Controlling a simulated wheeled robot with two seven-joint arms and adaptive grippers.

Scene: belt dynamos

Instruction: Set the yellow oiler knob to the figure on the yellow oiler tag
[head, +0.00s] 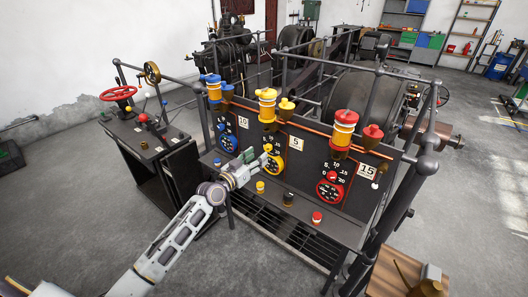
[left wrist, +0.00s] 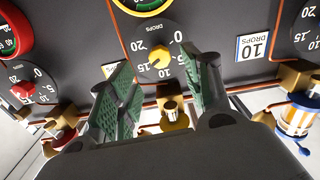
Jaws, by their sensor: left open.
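The yellow oiler (head: 267,105) stands in the middle of the dark panel, its tag (head: 295,144) reading 5 in the head view. Its small yellow knob (head: 267,147) is partly hidden in the head view. In the left wrist view, which shows the panel upside down, the yellow knob (left wrist: 160,60) sits on a black dial (left wrist: 150,35) with figures from 0 to 20. Its pointer seems directed near 10, but I cannot tell exactly. My left gripper (left wrist: 157,85) is open, its green-padded fingers either side of the knob, apparently apart from it. It is empty.
Blue oiler (head: 213,90) and red oiler (head: 343,130) flank the yellow one. A yellow-ringed gauge (head: 271,165) lies below the knob. Coloured buttons (head: 317,217) stand on the shelf below. Pipe railings (head: 427,165) edge the panel. My right gripper is out of view.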

